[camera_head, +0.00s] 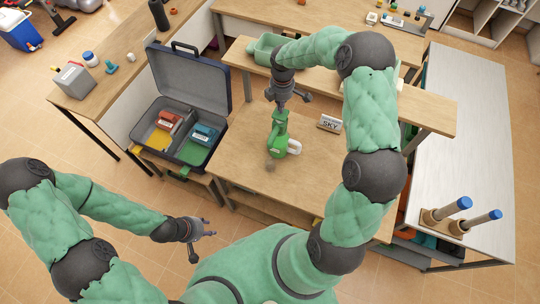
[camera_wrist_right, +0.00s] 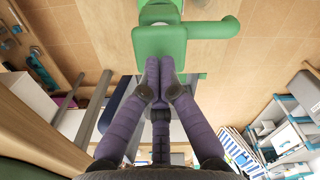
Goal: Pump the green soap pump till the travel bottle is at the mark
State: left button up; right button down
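The green soap pump (camera_head: 279,138) stands on the wooden table in the head view. Its green head (camera_wrist_right: 160,45) and side spout show close up in the right wrist view. A small whitish object (camera_head: 294,146), perhaps the travel bottle, is beside the pump's right side; its fill level and mark are too small to read. My right gripper (camera_head: 282,108) points down at the top of the pump. In the wrist view its fingertips (camera_wrist_right: 160,66) are together at the pump head, with nothing seen between them; contact is unclear. My left gripper (camera_head: 203,238) is open and empty, away from the table.
The wooden table (camera_head: 240,150) has a SKY sign (camera_head: 330,123) right of the pump and a small brown round object (camera_head: 270,166) in front. An open case (camera_head: 188,103) with coloured compartments stands to the left. A raised shelf (camera_head: 425,110) runs behind. The table's front is mostly clear.

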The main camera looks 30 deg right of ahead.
jog(key=shift+f+b, duration=0.5)
jog(key=shift+f, duration=0.45)
jog(key=shift+f+b, duration=0.7)
jog(key=shift+f, duration=0.35)
jog(key=shift+r, duration=0.1)
jog(key=shift+r+p, duration=0.85)
jog(key=shift+r, duration=0.45)
jog(key=shift+f, duration=0.2)
